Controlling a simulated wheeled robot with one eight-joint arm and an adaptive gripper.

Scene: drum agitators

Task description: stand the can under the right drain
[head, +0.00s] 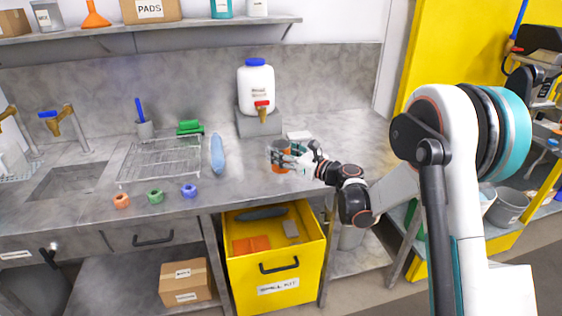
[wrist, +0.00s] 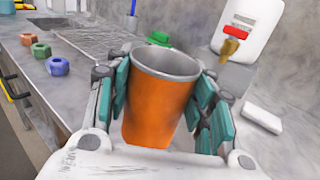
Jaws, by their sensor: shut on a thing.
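An orange can (wrist: 156,108) with a grey, open top stands between the teal finger pads of my gripper (wrist: 165,100), which is shut on it. The can is roughly upright and looks empty inside. In the head view the can (head: 281,169) is partly hidden behind my gripper (head: 287,157), over the counter near its front edge. I cannot tell whether its base touches the counter. No drain labelled right can be made out.
A white jug (head: 256,86) with a brass tap stands on a grey block (head: 258,124) behind the can. An open yellow drawer (head: 275,270) is below. A white block (head: 299,135) lies behind.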

